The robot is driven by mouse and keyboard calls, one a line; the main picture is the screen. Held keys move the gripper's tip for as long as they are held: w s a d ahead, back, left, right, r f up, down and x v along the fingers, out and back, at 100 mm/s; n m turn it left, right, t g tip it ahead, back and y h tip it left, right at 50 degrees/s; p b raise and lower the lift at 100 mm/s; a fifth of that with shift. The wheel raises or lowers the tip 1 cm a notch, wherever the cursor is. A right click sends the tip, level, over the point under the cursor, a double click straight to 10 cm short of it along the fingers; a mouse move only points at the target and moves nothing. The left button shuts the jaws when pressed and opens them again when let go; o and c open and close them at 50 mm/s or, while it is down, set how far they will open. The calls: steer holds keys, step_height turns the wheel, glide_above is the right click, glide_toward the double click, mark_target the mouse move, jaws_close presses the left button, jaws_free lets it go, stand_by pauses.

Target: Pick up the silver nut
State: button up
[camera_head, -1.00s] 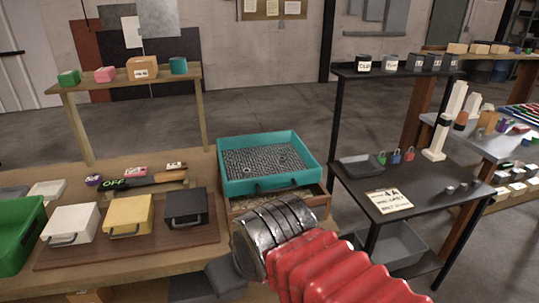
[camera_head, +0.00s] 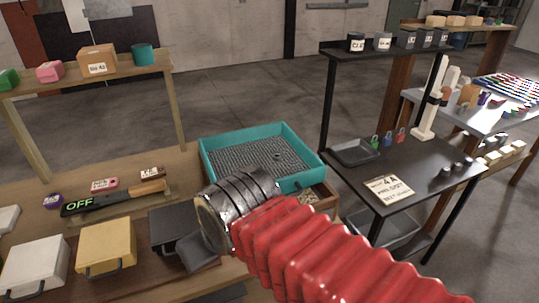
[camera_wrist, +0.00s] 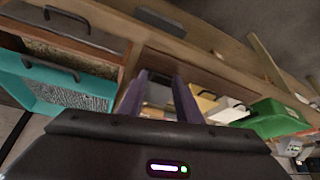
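A small grey ring-like piece (camera_head: 277,156), which may be the silver nut, lies on the grey mesh floor of the teal tray (camera_head: 213,170) in the head view. It is too small to be certain. The tray also shows at the left of the wrist view (camera_wrist: 22,90). My gripper (camera_wrist: 160,82) shows in the wrist view with its two purple fingers apart and nothing seen between them.
A black table (camera_head: 430,185) at right holds several small metal pieces, padlocks and a 4A label. A wooden shelf (camera_head: 95,75) rises at back left.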

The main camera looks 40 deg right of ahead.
steer(key=shift+w, duration=0.1)
steer(key=o, duration=0.3)
steer(key=shift+w+d+r, duration=0.15)
steer(key=w+d+r+m, duration=0.2)
steer(key=w+d+r, duration=0.3)
steer(key=w+d, duration=0.3)
steer(key=w+d+m+h, duration=0.1)
steer(key=w+d, duration=0.4)
steer(key=d, duration=0.8)
steer(key=w+d+m+g, duration=0.1)
steer(key=w+d, duration=0.4)
steer(key=d, duration=0.9)
steer(key=shift+d+m+h, duration=0.25)
steer(key=shift+m+h, duration=0.05)
steer(key=shift+h, duration=0.1)
steer(key=shift+w+g, duration=0.1)
steer(key=shift+g, duration=0.2)
glide_above(277, 158)
steer(key=s, duration=0.2)
steer(key=shift+a+f, duration=0.1)
steer(key=shift+f, duration=3.9)
